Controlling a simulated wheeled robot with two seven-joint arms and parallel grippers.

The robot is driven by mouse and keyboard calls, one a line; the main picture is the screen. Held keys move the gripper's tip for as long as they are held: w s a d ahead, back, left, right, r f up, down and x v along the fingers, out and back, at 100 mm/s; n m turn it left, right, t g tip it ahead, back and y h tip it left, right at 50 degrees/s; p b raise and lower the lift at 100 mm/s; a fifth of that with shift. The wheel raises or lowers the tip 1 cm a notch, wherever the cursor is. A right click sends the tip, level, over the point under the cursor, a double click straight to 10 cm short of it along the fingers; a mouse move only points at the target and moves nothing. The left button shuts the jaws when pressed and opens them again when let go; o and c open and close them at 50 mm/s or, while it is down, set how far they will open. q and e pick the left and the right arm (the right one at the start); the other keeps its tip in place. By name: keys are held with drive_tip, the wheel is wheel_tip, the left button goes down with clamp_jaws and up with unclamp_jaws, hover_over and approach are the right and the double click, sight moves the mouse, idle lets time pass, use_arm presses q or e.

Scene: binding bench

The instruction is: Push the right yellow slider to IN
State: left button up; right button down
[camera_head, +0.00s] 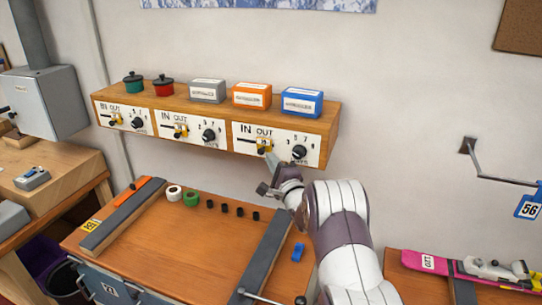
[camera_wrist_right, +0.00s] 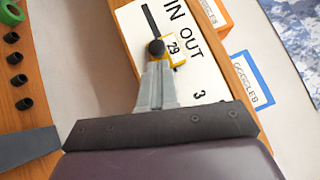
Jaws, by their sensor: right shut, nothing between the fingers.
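The right yellow slider (camera_head: 262,147) sits on the rightmost white panel (camera_head: 302,152), below the OUT label, at the OUT end of its slot. In the wrist view the slider (camera_wrist_right: 174,60) is a yellow piece with a black knob (camera_wrist_right: 156,47) and a tag reading 29. The bare slot (camera_wrist_right: 148,20) runs from it towards IN. My right gripper (camera_head: 269,159) is shut and empty, with its fingertips (camera_wrist_right: 158,68) right at the slider's knob. I cannot tell whether they touch it. My left gripper is not in view.
Two similar panels with yellow sliders (camera_head: 181,131) (camera_head: 137,122) lie to the left on the wooden shelf box (camera_head: 330,130). A black dial (camera_head: 299,152) is close right of the slider. Boxes and pots stand on top. The bench (camera_head: 190,250) below holds tape rolls and rails.

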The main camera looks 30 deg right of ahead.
drive_tip(key=shift+w+a, duration=0.2)
drive_tip(key=shift+w, duration=0.05)
drive_tip(key=w+a+b, duration=0.3)
drive_tip(key=w+a, duration=0.1)
drive_tip(key=shift+w+a, duration=0.15)
drive_tip(key=shift+w, duration=0.25)
